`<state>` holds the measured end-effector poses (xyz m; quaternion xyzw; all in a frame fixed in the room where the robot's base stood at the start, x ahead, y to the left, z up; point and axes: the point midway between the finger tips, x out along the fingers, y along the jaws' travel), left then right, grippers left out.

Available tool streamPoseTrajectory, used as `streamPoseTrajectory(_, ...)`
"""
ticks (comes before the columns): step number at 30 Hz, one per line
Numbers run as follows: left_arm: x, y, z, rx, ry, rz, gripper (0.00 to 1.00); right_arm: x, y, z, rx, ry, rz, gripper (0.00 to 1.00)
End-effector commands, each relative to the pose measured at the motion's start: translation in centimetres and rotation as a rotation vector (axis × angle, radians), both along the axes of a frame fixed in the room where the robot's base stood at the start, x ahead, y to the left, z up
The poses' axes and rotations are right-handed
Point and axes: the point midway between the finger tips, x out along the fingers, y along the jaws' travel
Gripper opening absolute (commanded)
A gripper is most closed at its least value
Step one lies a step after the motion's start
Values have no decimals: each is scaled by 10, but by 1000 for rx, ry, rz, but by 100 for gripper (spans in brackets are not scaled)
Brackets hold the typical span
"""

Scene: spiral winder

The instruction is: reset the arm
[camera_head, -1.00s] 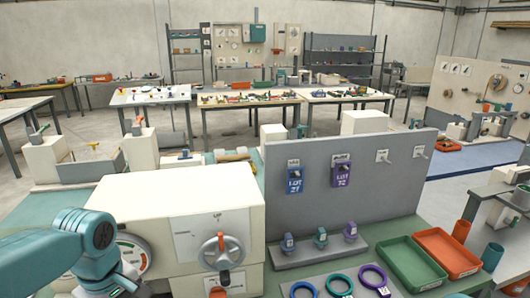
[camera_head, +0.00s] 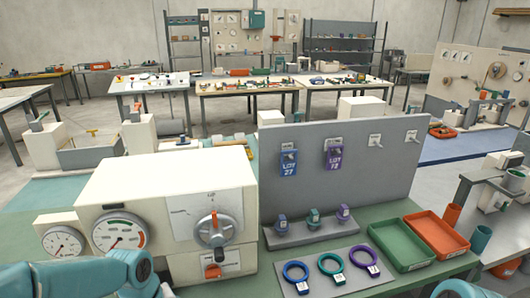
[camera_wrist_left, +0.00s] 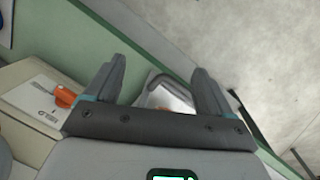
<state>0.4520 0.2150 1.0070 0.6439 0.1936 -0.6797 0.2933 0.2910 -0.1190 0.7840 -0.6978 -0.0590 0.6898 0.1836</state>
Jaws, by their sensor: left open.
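My left arm (camera_head: 85,280) comes in at the lower left of the head view, low in front of the cream machine (camera_head: 165,200). Its gripper is below the head view's edge. In the left wrist view my left gripper (camera_wrist_left: 155,85) is open, its two fingers apart with nothing held. A white part with a dark bent bar (camera_wrist_left: 168,92) shows between and beyond the fingers. An orange lever (camera_wrist_left: 65,96) on a cream block is left of the fingers. A small teal piece of my right arm (camera_head: 460,290) shows at the bottom right edge of the head view; its gripper is out of view.
Three rings, blue, green and purple (camera_head: 361,263), lie on a grey mat. Green (camera_head: 402,240) and orange (camera_head: 437,232) trays stand to the right. A grey panel (camera_head: 375,165) holds two lot tags.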

Motion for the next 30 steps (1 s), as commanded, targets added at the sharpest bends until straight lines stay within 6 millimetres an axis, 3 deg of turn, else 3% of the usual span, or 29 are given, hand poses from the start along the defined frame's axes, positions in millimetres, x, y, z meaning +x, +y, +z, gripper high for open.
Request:
streamPoseTrajectory(5, -25, -37, -83, -98, -15, -165, 83, 0, 0, 0, 0, 0, 0, 43)
streamPoseTrajectory(9, -68, -67, -152, -173, -59, -300, 83, 0, 0, 0, 0, 0, 0, 43)
streamPoseTrajectory(13, -109, -84, -192, -198, -107, -393, 83, 0, 0, 0, 0, 0, 0, 43)
streamPoseTrajectory(19, -169, -95, -225, -187, -152, -508, 83, 0, 0, 0, 0, 0, 0, 43)
streamPoseTrajectory(21, -163, -94, -254, -180, -166, -510, 83, 0, 0, -30, 0, -1, 0, 43)
streamPoseTrajectory(30, -162, -94, -318, -180, -168, -509, 83, 0, 0, -95, 0, 0, 0, 43)
